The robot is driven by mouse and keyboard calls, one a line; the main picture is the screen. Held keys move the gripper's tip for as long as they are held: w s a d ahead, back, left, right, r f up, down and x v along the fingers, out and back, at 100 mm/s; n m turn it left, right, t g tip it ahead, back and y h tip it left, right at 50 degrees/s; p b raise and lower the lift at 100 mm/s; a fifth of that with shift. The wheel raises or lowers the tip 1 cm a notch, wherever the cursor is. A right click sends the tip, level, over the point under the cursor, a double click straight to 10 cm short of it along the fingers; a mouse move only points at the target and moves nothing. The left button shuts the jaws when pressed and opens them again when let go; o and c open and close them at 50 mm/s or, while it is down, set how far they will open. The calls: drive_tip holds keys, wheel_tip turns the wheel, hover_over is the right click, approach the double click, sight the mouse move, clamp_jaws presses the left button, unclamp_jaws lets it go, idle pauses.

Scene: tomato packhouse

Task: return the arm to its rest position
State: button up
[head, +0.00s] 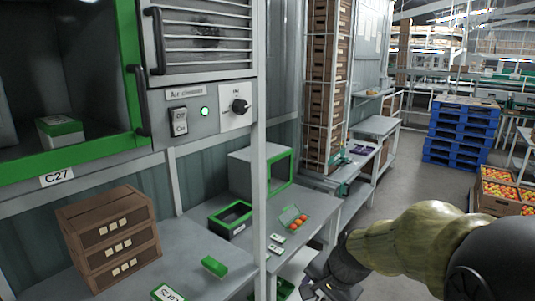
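My arm comes in from the lower right, with a dark link and a yellow-green sleeve. It reaches left to a dark end, where my gripper (327,287) shows low in the picture, in front of the right end of the grey workbench (195,231). The fingers are small and dark, and I cannot tell whether they are open or shut. I see nothing clearly held.
The bench holds a brown crate stack (112,238), a green-rimmed black bin (231,219), a small tray with tomatoes (295,218) and a green box (214,266). A grey post (260,190) stands before it. Blue pallets (462,132) stand beyond open floor.

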drive_tip(key=s+d+f+n+g+h, duration=0.1)
drive_tip(key=s+d+f+n+h, duration=0.1)
drive_tip(key=s+f+n, duration=0.5)
drive_tip(key=s+d+n, duration=0.1)
drive_tip(key=s, duration=0.2)
drive_tip(key=shift+s+d+n+h, duration=0.3)
drive_tip(key=shift+s+d+n, duration=0.05)
drive_tip(key=shift+d+n, duration=0.05)
drive_tip(key=shift+r, duration=0.1)
